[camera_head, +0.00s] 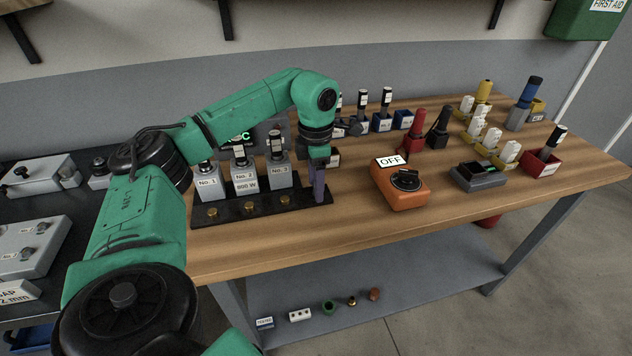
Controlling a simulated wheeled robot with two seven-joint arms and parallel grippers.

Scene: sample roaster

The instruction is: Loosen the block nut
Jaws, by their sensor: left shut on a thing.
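A black base plate (235,212) lies at the left front of the wooden bench. It bears grey block units, No. 1 (207,182), No. 2 (245,175) and a third (279,172). Brass knobs or nuts stand along its front, such as the left one (212,212) and the right one (285,200). My left gripper (319,194) points down at the plate's right end, with its narrow purple-grey fingers together. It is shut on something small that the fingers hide. I cannot make out which part is the block nut. My right gripper is out of view.
An orange switch box (400,186) marked OFF stands right of my left gripper, with bare wood between. Small bins (381,123) line the back. Loose parts (328,307) lie on the lower shelf.

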